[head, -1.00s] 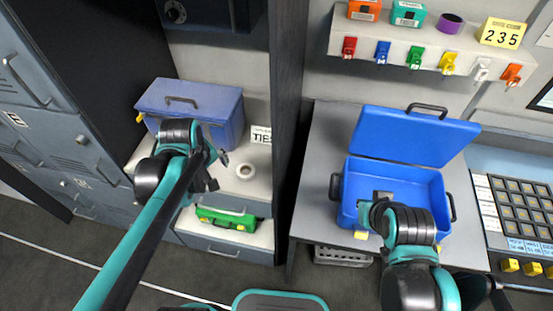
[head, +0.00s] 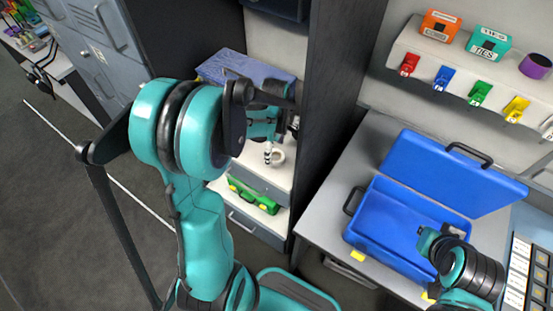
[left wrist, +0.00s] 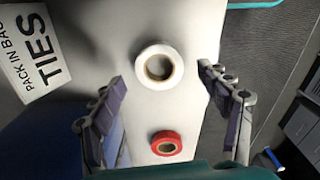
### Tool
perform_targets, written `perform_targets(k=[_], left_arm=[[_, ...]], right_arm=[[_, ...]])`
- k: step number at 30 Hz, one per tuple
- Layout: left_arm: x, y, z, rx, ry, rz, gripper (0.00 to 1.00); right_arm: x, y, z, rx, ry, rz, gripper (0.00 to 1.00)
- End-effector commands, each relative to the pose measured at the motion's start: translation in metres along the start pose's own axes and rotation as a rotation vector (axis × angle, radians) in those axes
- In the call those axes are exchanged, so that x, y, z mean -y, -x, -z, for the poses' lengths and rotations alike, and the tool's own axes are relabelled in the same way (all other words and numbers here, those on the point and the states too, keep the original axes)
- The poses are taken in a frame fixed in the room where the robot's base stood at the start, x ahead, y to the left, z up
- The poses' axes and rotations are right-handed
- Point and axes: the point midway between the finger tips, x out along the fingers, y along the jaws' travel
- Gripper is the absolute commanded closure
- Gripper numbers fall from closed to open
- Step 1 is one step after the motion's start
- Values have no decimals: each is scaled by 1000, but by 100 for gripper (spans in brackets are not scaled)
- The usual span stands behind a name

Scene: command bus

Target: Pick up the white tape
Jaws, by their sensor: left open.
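The white tape (head: 277,157) is a small roll on the pale shelf at the left cabinet. In the left wrist view the white tape (left wrist: 152,78) lies flat, its hole facing me. My left gripper (left wrist: 160,74) is open and empty above the shelf. Its two fingers stand on either side of the white tape, apart from it. In the head view my left arm hides most of this gripper. My right arm is at the lower right over the blue toolbox; its fingers cannot be made out.
A red tape roll (left wrist: 167,144) lies near the white one. A "TIES" label (left wrist: 28,50) is at the left. A blue bin (head: 225,66) stands behind my left arm. A green case (head: 252,195) sits below the shelf. An open blue toolbox (head: 385,222) is on the right counter.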

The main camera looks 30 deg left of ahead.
Motion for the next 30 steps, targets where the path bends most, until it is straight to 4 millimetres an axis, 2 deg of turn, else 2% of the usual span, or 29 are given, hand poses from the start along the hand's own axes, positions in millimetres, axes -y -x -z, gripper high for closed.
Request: perform_targets(k=[1, 4, 12, 17, 18, 30], left_arm=[[0, -10, 0, 0, 0, 0, 24], [0, -19, 0, 0, 0, 0, 24], [0, -20, 0, 0, -1, -1, 24], [0, -20, 0, 0, -1, -1, 66], [0, -20, 0, 0, -1, -1, 71], [0, -17, 1, 0, -1, 0, 71]], right_arm=[[0, -4, -3, 0, 0, 0, 100], [0, -6, -4, 0, 0, 0, 100], [0, -6, -4, 0, 0, 0, 100], [0, -6, -4, 0, 0, 0, 100], [0, -6, -4, 0, 0, 0, 100], [0, -4, -3, 0, 0, 0, 100]])
